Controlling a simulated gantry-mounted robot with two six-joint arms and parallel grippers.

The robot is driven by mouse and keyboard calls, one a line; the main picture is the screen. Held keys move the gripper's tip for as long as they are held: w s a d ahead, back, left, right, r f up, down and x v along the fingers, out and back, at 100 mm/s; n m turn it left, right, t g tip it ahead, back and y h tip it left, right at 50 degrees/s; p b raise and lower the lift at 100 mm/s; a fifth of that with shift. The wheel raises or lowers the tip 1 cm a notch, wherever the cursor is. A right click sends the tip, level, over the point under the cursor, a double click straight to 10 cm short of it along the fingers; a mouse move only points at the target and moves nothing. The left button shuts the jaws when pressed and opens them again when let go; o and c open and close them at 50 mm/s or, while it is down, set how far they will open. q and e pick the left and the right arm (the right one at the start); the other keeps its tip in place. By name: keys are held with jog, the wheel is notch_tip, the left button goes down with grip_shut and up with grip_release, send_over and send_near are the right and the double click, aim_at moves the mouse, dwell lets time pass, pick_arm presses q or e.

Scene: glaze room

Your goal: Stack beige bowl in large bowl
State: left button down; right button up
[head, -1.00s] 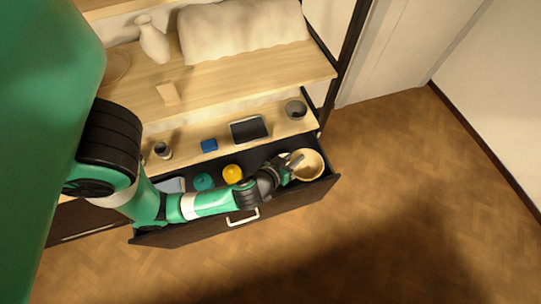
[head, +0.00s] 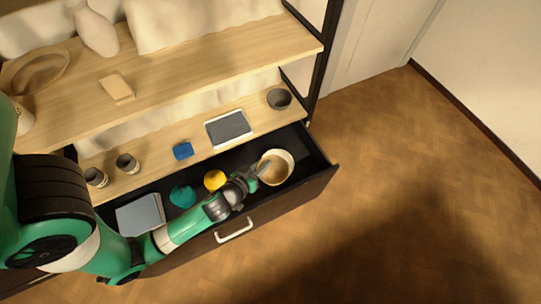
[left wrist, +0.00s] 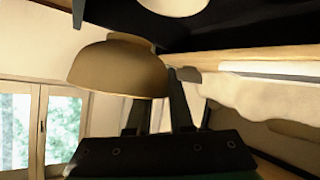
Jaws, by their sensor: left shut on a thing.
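The beige bowl (head: 276,166) shows at the right end of the open drawer, its opening up. My left gripper (head: 262,170) is shut on its left rim. In the left wrist view the bowl (left wrist: 118,68) appears upside down, with its rim at the fingers (left wrist: 163,112). I cannot tell exactly how high it is above the drawer floor. A wide brown bowl (head: 40,70), which looks like the large bowl, sits at the left of the upper shelf. My right gripper is not in view.
The dark drawer (head: 310,160) also holds a yellow object (head: 214,180), a teal object (head: 182,195) and a grey box (head: 140,214). The lower shelf carries cups (head: 127,163), a blue block (head: 182,151), a tablet-like tray (head: 229,128) and a grey bowl (head: 279,99). A vase (head: 95,30) and a block (head: 117,88) stand above.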

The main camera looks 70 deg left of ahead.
pick_arm(q)
jog(key=w+a+f+b, duration=0.4)
jog(key=w+a+f, duration=0.1)
jog(key=a+f, duration=0.2)
jog(key=shift+a, duration=0.25)
jog(key=f+b, duration=0.3)
jog(key=f, duration=0.1)
jog(key=shift+w+a, duration=0.25)
jog(key=shift+a, duration=0.15)
jog(key=shift+f, duration=0.1)
jog(key=shift+s+d, duration=0.1)
jog(key=shift+f+b, duration=0.45)
jog(key=shift+f, duration=0.05)
jog(key=c, duration=0.8)
grip_release()
